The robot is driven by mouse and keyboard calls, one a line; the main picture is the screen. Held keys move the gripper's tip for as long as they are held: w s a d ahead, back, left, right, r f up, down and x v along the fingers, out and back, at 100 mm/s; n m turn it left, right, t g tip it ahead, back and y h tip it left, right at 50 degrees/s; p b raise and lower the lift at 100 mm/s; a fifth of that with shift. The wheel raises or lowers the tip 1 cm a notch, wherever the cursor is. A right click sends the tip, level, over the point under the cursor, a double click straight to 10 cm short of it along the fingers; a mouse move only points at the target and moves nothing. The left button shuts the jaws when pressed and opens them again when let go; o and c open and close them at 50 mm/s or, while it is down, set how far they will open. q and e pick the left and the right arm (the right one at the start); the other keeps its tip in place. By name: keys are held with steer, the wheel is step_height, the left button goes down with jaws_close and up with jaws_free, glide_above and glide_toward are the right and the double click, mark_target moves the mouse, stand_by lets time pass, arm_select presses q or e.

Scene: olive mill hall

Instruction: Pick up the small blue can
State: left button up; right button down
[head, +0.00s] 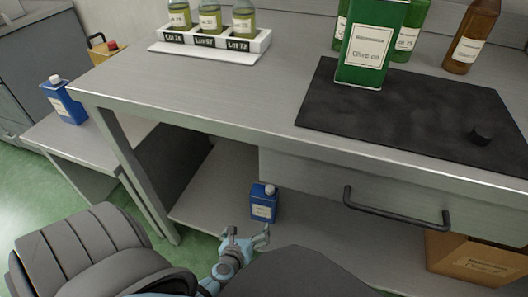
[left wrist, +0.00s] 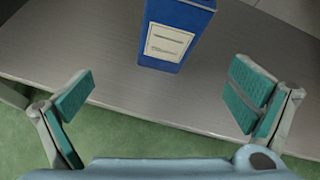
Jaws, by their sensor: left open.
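A small blue can (head: 264,205) with a white cap and a pale label stands upright on the low shelf under the workbench. In the left wrist view the blue can (left wrist: 174,34) stands beyond the fingertips, at the top middle, with its top cut off. My left gripper (head: 246,234) is just in front of the can in the head view. In the left wrist view the left gripper (left wrist: 165,100) has its teal finger pads wide apart, with nothing between them. Another blue can (head: 64,102) with a white cap stands on the lower side table at the left. My right gripper is not seen.
The shelf (head: 205,195) lies under the bench top (head: 220,85), with a drawer handle (head: 395,212) to the right. A cardboard box (head: 475,260) is at the lower right. Green bottle (head: 370,45), dark mat (head: 420,110) and sample rack (head: 212,42) are on the bench.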

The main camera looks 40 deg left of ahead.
mark_target(264, 194)
arm_select(q)
steer(key=w+a+m+b, duration=0.1)
steer(key=w, duration=0.2)
steer(key=w+a+f+m+t+b, duration=0.1)
steer(key=w, duration=0.2)
steer(key=w+a+m+b, duration=0.1)
steer(key=w, duration=0.2)
steer(key=shift+w+a+f+t+y+b, duration=0.2)
steer(key=shift+w+t+y+b, duration=0.1)
steer(key=shift+w+b, duration=0.1)
steer(key=x, duration=0.1)
steer(key=b+x, duration=0.1)
steer(key=x, duration=0.1)
steer(key=r+b+x, duration=0.1)
steer(key=x, duration=0.1)
steer(key=shift+w, duration=0.55)
steer(key=shift+r, duration=0.1)
steer(key=c, duration=1.9)
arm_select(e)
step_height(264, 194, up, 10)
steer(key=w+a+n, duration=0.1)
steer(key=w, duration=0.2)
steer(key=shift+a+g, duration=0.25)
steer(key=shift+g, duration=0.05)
